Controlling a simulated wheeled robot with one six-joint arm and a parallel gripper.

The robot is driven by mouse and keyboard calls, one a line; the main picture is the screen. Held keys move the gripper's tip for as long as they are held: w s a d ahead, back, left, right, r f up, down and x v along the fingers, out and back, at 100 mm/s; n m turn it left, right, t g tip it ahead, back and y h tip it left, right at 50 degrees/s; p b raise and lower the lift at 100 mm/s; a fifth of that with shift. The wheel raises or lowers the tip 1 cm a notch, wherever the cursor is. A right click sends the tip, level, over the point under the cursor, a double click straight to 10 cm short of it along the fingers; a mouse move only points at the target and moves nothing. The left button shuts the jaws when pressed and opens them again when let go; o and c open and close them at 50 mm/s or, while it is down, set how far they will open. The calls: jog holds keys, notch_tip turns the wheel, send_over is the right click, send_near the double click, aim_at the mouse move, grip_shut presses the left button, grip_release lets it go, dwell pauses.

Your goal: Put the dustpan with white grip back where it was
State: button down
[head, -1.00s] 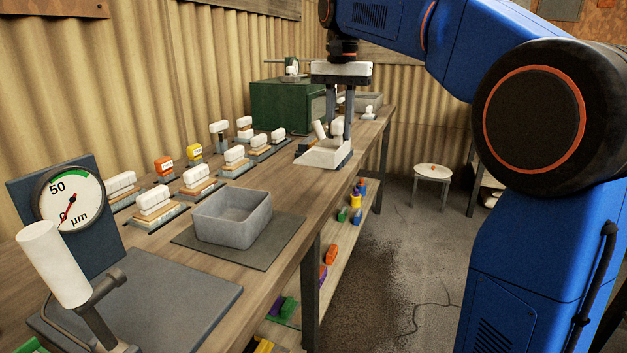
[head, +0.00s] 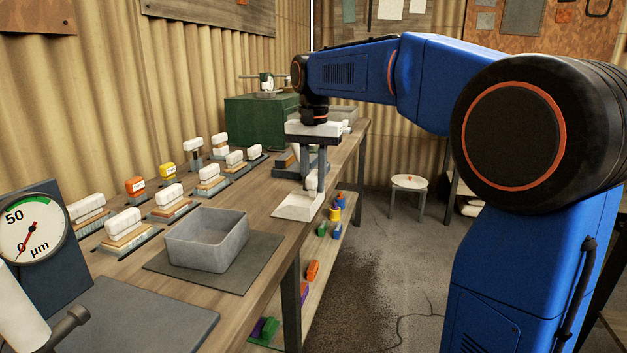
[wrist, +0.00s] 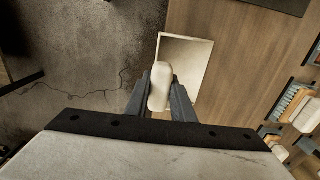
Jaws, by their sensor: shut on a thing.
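The dustpan (head: 297,207) is a pale, shallow pan with an upright white grip (head: 312,184). My gripper (head: 313,178) points straight down and is shut on that grip. The pan is at the bench's front edge, past the grey bin; I cannot tell whether it touches the top. In the wrist view the white grip (wrist: 160,86) sits between my two dark fingers. The pan (wrist: 186,62) shows beyond it, over the wood beside the bench edge. A dark grey item (head: 284,159) on the bench behind my gripper is partly hidden by it.
A grey open bin (head: 208,241) stands on a dark mat on the bench (head: 262,207). Rows of white-gripped brushes (head: 170,195) on pads line the wall side, with an orange and a yellow one. A green box (head: 258,122) stands farther back. The lower shelf holds coloured blocks (head: 312,270).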

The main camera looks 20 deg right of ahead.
jog(key=shift+f, duration=0.15)
jog(key=c, duration=1.5)
grip_release()
jog(key=shift+c, duration=0.2)
notch_tip(320, 180, up, 12)
jog(key=shift+s, duration=0.15)
jog(key=s+d+f+n+t, duration=0.2)
jog(key=s+f+n, duration=0.1)
jog(key=s+f, duration=1.2)
jog(key=s+d+f+n+t, duration=0.1)
jog(key=s+f+n, duration=0.3)
jog(key=s+f, duration=1.1)
jog(key=shift+s+d+f+t, duration=0.2)
jog(key=shift+s+d+t, duration=0.2)
jog(key=shift+t, duration=0.5)
